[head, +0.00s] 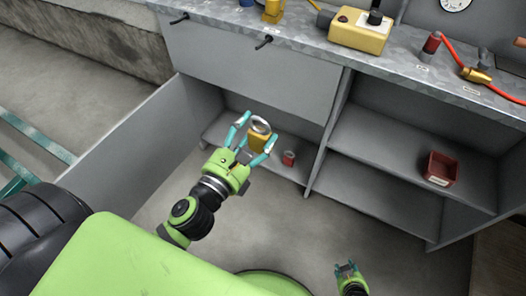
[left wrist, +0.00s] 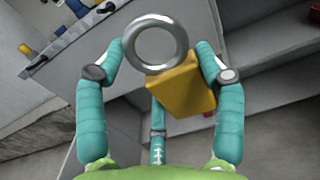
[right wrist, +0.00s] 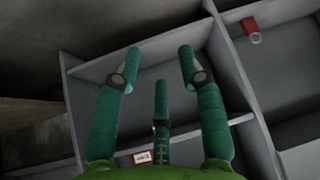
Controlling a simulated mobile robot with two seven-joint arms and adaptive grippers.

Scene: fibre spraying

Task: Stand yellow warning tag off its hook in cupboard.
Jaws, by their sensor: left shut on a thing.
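The yellow warning tag (head: 257,140) has a big silver ring (head: 261,124) at its top. My left gripper (head: 258,129) is shut on it, in front of the open left part of the grey cupboard (head: 232,107). In the left wrist view the ring (left wrist: 155,45) is between the fingers, with the yellow tag (left wrist: 185,88) tilted below it. In the head view the tag overlaps the low shelf; I cannot tell whether it touches it. I cannot make out its hook. My right gripper (head: 347,268) is open and empty, low at the front; its spread fingers show in the right wrist view (right wrist: 159,51).
A red bin (head: 440,168) is on the right shelf. The bench top (head: 320,48) above carries a yellow box (head: 360,30) and a red hose (head: 452,54). A grey panel (head: 125,150) bounds the left side.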

